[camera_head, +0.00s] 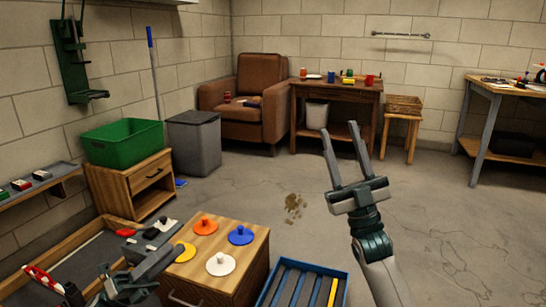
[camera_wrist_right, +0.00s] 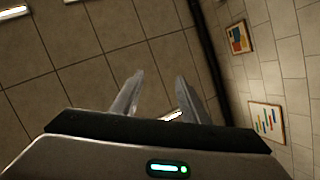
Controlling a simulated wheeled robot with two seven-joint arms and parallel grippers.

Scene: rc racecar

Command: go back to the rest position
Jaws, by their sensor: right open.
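My right gripper (camera_head: 343,140) is raised in the middle right of the head view, pointing up, over the open floor. Its two grey fingers are apart with nothing between them. In the right wrist view the same fingers (camera_wrist_right: 157,92) are spread and empty, with the ceiling behind them. My left gripper (camera_head: 165,258) is low at the left of the head view, beside the left edge of the small wooden cabinet (camera_head: 255,262). One grey finger shows clearly, pointing right; I cannot make out the gap between its fingers.
Orange, blue, white and yellow knobbed discs lie on the cabinet top. A blue tray (camera_head: 342,286) with bars stands to its right. A wooden-edged bench (camera_head: 27,270) with tools is at the left. A green bin (camera_head: 122,145) sits on a nightstand.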

